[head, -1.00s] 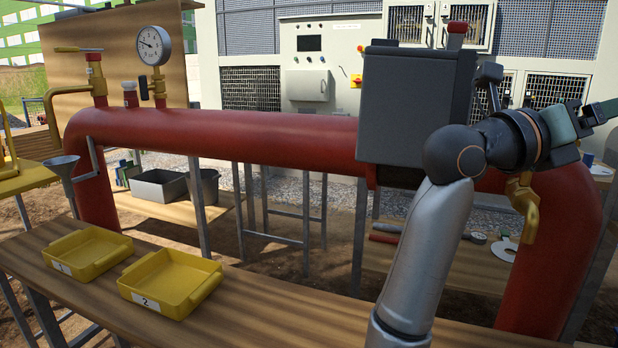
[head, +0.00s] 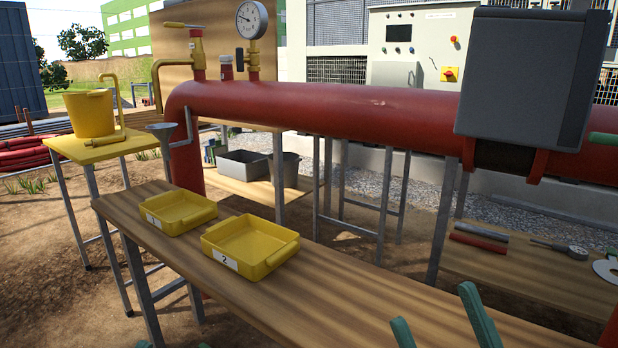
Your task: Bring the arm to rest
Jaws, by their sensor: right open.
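My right gripper (head: 434,305) shows at the bottom of the head view as two green fingers held apart with nothing between them. It is in front of the wooden bench, to the right of the two yellow trays. Its wrist and the arm behind it are out of the picture. At the bottom left edge, two small green tips of my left gripper (head: 174,346) just show, apart from each other; the rest of it is cut off.
A wooden bench (head: 340,285) carries two yellow trays (head: 157,221) (head: 211,262). Behind it runs a red pipe (head: 330,108) with a gauge (head: 251,19) and a grey box (head: 520,75). A yellow bucket (head: 90,115) stands on a stand at left.

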